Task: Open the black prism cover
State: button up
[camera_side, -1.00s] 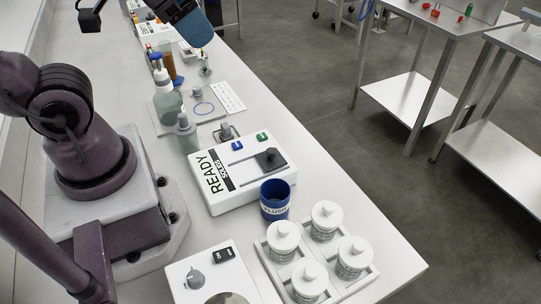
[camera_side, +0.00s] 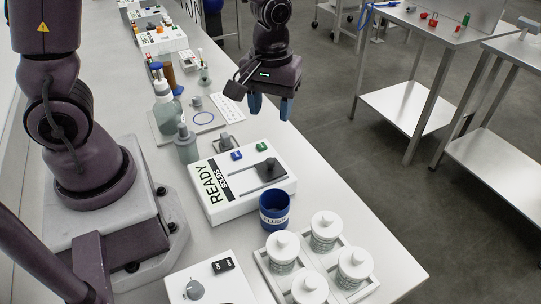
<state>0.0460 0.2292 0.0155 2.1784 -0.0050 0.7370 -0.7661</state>
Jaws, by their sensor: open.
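A white box instrument labelled READY SOLIDS (camera_side: 228,205) stands on the bench in the middle of the view. A dark block (camera_side: 270,169), which looks like the black prism cover, sits low on the instrument's top, towards its right end. I cannot tell its hinge or exact shape at this size. My gripper (camera_side: 270,106) has two blue fingers pointing down, spread apart and empty. In the picture it hangs above and behind the instrument, apart from the cover.
A blue FLUSH cup (camera_side: 274,217) stands close in front of the instrument. A tray (camera_side: 345,292) of white-lidded jars is at front right, and a white switch box (camera_side: 232,290) at front left. Bottles (camera_side: 166,108) stand at back left. The bench's right edge is clear.

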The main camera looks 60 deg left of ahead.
aim_at(271, 160)
jog(key=shift+n, duration=0.3)
notch_tip(271, 160, down, 13)
jog(key=shift+r, duration=0.1)
